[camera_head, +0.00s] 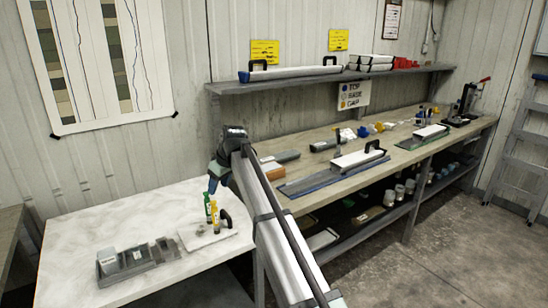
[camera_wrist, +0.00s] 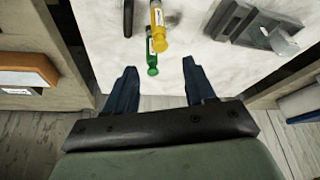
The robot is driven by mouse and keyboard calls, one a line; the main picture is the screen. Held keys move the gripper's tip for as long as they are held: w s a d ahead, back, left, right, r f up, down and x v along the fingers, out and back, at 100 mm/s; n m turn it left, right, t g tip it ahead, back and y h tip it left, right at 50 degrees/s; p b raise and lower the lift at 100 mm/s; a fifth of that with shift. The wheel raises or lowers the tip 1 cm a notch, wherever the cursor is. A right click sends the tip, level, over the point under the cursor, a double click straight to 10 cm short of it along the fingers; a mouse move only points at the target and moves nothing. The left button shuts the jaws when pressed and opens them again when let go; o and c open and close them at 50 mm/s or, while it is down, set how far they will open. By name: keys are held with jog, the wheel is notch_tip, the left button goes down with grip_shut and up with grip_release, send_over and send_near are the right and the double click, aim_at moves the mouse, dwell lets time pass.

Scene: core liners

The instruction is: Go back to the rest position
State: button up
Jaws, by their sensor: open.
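My gripper (camera_wrist: 160,78) is open, with its two blue fingers apart and nothing between them in the wrist view. In the head view my gripper (camera_head: 218,180) hangs from the end of my raised arm, above the back right corner of the white table (camera_head: 80,232). A green marker-like tube (camera_head: 207,206) and a yellow one (camera_head: 214,217) stand on that table below it. In the wrist view the yellow tube (camera_wrist: 157,24) and the green tube (camera_wrist: 152,58) appear beyond the fingertips; I cannot tell the exact gap.
A grey holder (camera_head: 138,260) sits on the white table's front. To the right, a long wooden bench (camera_head: 300,145) carries white core liners, trays and small tools, with a shelf (camera_head: 300,80) above. A ladder (camera_head: 525,150) leans at far right. The floor (camera_head: 430,255) is clear.

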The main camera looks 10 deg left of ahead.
jog(key=s+d+f+m+g+h, duration=0.1)
jog(key=s+d+f+m, duration=0.35)
jog(key=d+f, duration=0.75)
jog(key=s+d+f+m+h, duration=0.2)
jog(key=s+d+f, duration=0.55)
jog(key=f, duration=0.85)
jog(key=s+d+f+m+g+h, duration=0.1)
jog(key=s+d+f+m, duration=0.2)
jog(key=s+d+f, duration=0.75)
jog(key=s+d+f+m+g, duration=0.1)
jog(key=s+d+f+g, duration=0.1)
jog(key=s+d+f, duration=0.5)
jog(key=s+d+f+m+g, duration=0.1)
jog(key=s+d+f+g, duration=0.1)
jog(key=s+d+f, duration=0.5)
jog(key=s+d+f+m+g, duration=0.2)
jog(key=s+d+f, duration=0.5)
jog(key=s, duration=1)
notch_tip(320, 180, down, 2)
jog(key=shift+d+g, duration=0.3)
jog(key=shift+d, duration=0.1)
